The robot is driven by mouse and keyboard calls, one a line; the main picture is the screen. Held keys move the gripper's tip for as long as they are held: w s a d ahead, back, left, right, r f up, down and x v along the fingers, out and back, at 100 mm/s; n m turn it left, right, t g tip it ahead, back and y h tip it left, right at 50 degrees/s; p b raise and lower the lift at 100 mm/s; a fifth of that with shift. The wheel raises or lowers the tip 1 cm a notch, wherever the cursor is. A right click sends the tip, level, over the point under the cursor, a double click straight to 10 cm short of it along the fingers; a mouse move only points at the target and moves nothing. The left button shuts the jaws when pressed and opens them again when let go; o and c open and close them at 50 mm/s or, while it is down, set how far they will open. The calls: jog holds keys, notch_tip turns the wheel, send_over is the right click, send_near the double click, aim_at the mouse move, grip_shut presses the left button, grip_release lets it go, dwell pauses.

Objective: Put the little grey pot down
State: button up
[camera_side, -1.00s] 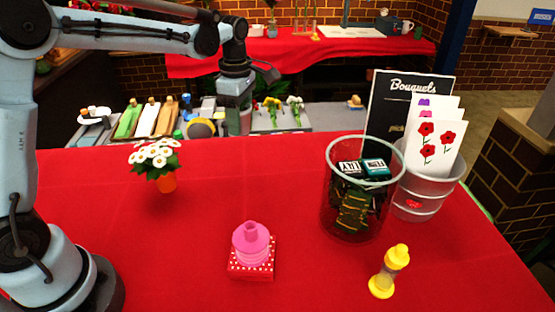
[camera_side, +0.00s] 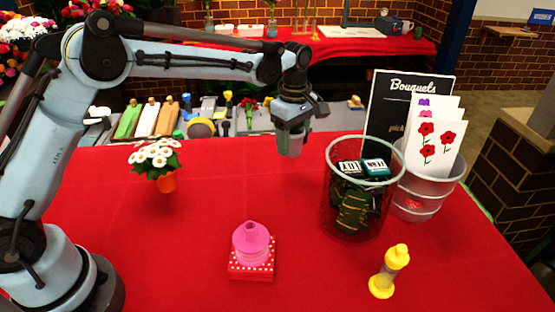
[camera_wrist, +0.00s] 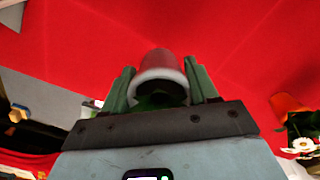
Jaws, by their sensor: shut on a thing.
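The little grey pot (camera_side: 291,146) is between the fingers of my gripper (camera_side: 291,130), over the back part of the red table in the side view. It looks roughly upright. Its height above the cloth is hard to tell, but it seems to hang clear.
A glass bin (camera_side: 340,215) with packets stands to the right, close to the pot. A bucket (camera_side: 415,208) of cards is behind it. White flowers in an orange pot (camera_side: 167,182) stand left. Mid-table is clear.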

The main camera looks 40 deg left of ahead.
jog(key=w+a+f, duration=0.2)
jog(key=a, duration=0.1)
jog(key=shift+w+f, duration=0.1)
jog(key=shift+f, duration=2.05)
jog(key=o, duration=1.3)
jog(key=shift+f, duration=0.1)
jog(key=shift+o, duration=0.2)
